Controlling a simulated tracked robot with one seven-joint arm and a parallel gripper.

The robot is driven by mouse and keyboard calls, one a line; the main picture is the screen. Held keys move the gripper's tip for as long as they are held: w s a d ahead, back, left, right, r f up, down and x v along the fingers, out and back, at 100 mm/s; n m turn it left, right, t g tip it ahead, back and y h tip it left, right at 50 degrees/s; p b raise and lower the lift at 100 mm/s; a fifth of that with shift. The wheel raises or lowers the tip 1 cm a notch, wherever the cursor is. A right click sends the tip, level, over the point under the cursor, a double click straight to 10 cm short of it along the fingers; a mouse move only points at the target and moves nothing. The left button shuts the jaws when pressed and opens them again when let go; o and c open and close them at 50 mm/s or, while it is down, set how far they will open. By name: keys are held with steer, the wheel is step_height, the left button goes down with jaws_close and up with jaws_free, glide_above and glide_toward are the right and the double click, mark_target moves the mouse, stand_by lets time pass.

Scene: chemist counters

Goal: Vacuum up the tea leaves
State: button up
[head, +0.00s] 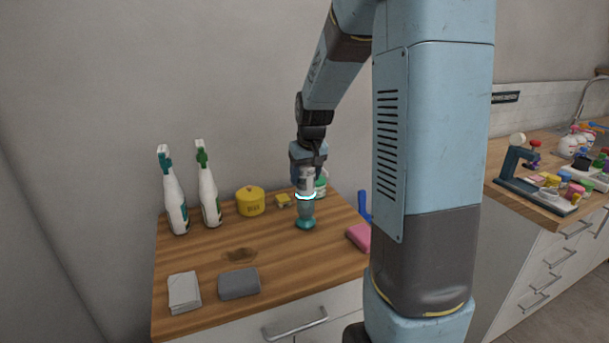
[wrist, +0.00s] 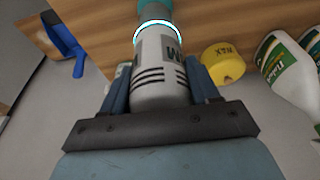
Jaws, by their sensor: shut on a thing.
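My gripper (head: 308,165) is shut on a handheld vacuum (head: 306,184), a white cylinder with a glowing cyan ring and a teal nozzle. The vacuum is upright, nozzle down, over the back right part of the wooden counter (head: 215,290). I cannot tell whether the nozzle touches the wood. The wrist view shows the white vacuum body (wrist: 160,65) between the fingers (wrist: 160,90). A brown patch of tea leaves (head: 240,255) lies on the counter, left of and nearer than the nozzle, apart from it.
Two white spray bottles (head: 209,190) and a yellow pot (head: 250,201) stand at the back left. A grey sponge (head: 239,284) and a white cloth (head: 184,292) lie in front. A pink block (head: 358,236) and a blue tool (head: 364,206) are at the right edge.

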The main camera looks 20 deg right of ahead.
mark_target(309, 189)
steer(key=shift+s, duration=2)
steer(key=shift+r, duration=0.1)
step_height(309, 189, up, 9)
stand_by(0.3)
stand_by(0.9)
